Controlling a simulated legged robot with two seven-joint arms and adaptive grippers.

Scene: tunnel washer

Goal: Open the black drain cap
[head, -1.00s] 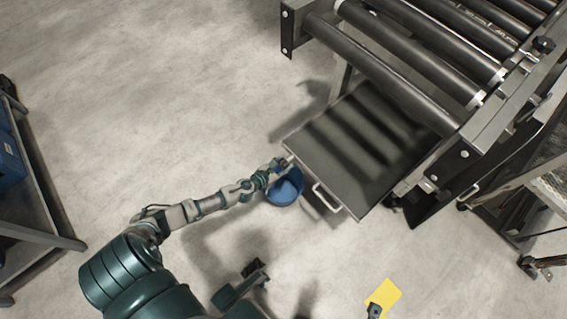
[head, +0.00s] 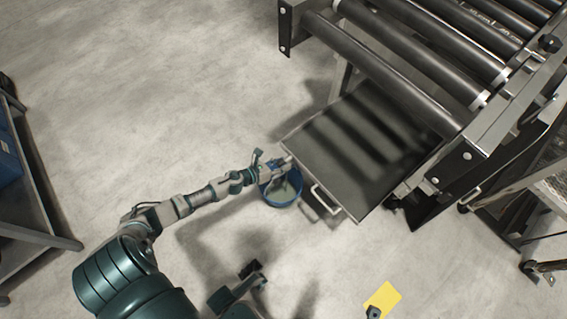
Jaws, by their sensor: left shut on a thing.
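My left gripper (head: 276,168) is at the end of the arm coming in from the left, beside the tray's left corner and over the blue bucket's far rim. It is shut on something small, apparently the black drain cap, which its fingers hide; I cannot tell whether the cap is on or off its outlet. The blue bucket (head: 281,202) stands on the floor just below the gripper, with a greyish patch inside.
A grey tray (head: 345,165) with a metal handle (head: 326,199) lies right of the gripper, under a roller conveyor (head: 405,60). A yellow sheet (head: 383,298) is on the floor at lower right. A shelf (head: 38,200) stands at left. The floor between is clear.

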